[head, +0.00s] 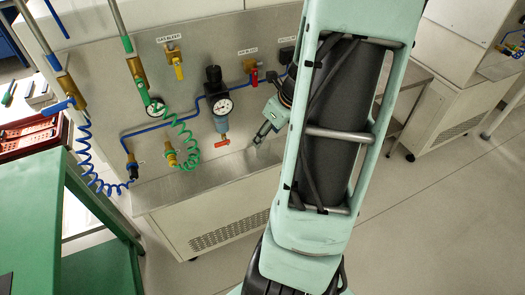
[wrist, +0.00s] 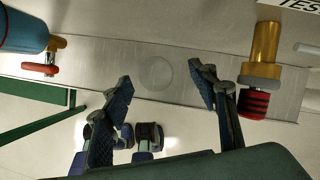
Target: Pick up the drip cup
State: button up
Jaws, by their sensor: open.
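A faint, round, see-through shape, which looks like the drip cup (wrist: 158,73), shows in the wrist view on the grey metal ledge (wrist: 215,48). It lies between my two fingertips in the picture, with no contact visible. My gripper (wrist: 160,75) is open and empty, with dark ridged pads on either side of the shape. In the head view my gripper (head: 259,138) hangs over the ledge in front of the metal panel (head: 190,90). I cannot make out the cup clearly in the head view.
A regulator with a gauge (head: 223,107) and a red-handled valve (head: 222,144) stand left of my gripper. A brass fitting (wrist: 264,55) with a red and black end is close on the wrist view's right. A green coiled hose (head: 183,130) hangs farther left, beyond it a green bench (head: 35,190).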

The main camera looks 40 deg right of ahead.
aim_at(264, 143)
jog(key=f, duration=0.2)
jog(key=a+f, duration=0.1)
jog(key=shift+w+f+b, duration=0.3)
jog(key=shift+f, duration=0.1)
jog(key=shift+w+f, duration=0.35)
jog(key=shift+f, duration=0.25)
jog(key=c, duration=1)
